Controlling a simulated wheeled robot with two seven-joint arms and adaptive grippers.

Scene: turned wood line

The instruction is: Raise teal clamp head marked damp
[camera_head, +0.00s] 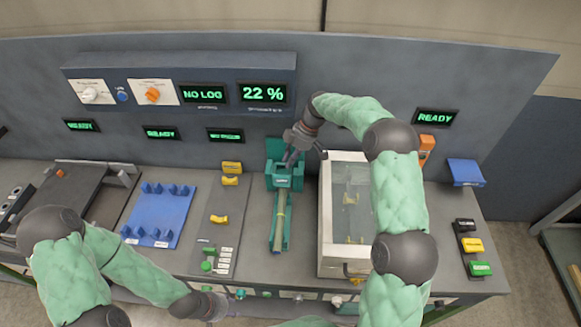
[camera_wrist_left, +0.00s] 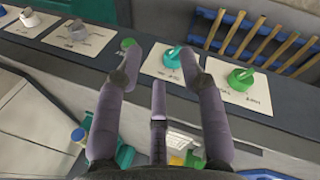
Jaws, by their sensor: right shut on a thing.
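The teal clamp (camera_head: 284,178) stands on the bench with its head at the back and a long teal bed running forward, a pale wood piece lying along it. Its label is too small to read. My right gripper (camera_head: 291,157) reaches down at the clamp head from above and is shut there on the teal clamp head; the exact contact is partly hidden by the fingers. My left gripper (camera_head: 218,306) is low at the front edge of the bench. In the left wrist view its fingers (camera_wrist_left: 160,90) are spread with nothing between them, near a teal knob (camera_wrist_left: 172,58) and a green knob (camera_wrist_left: 240,78).
A clear-lidded box (camera_head: 332,262) stands just right of the clamp. A blue pegged plate (camera_head: 163,214) and a grey strip with yellow pieces (camera_head: 219,220) lie left. A back panel carries a "22 %" display (camera_head: 263,93) and a "NO LOG" display (camera_head: 203,94).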

